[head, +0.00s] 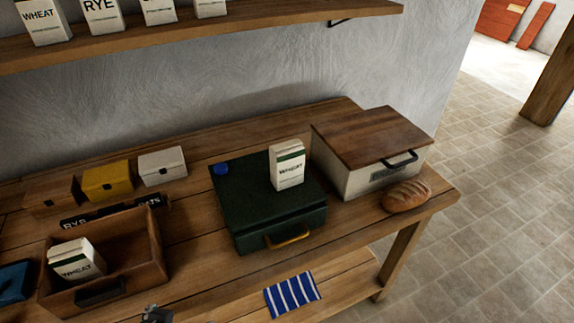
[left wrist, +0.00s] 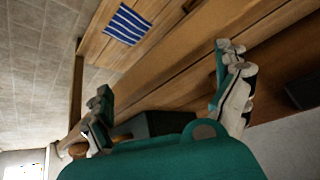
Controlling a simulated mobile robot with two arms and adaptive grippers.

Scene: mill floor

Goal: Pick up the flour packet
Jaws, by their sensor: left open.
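A white flour packet (head: 287,165) labelled WHEAT, with a green band, stands upright on the lid of a dark green case (head: 255,217). Another WHEAT packet (head: 76,260) leans tilted in an open wooden drawer box (head: 152,245) at the left. A small grey part of my left gripper (head: 157,314) shows at the bottom edge of the head view, in front of the bench. In the left wrist view my left gripper (left wrist: 168,100) has its fingers spread wide with nothing held; a dark case lies beyond them. My right gripper is not in view.
A white bin with a wooden lid (head: 370,135) and a bread loaf (head: 407,195) stand right of the case. Small boxes, one yellow (head: 108,181), line the back left. A wall shelf (head: 200,35) holds more packets. A striped cloth (head: 292,295) lies on the lower shelf.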

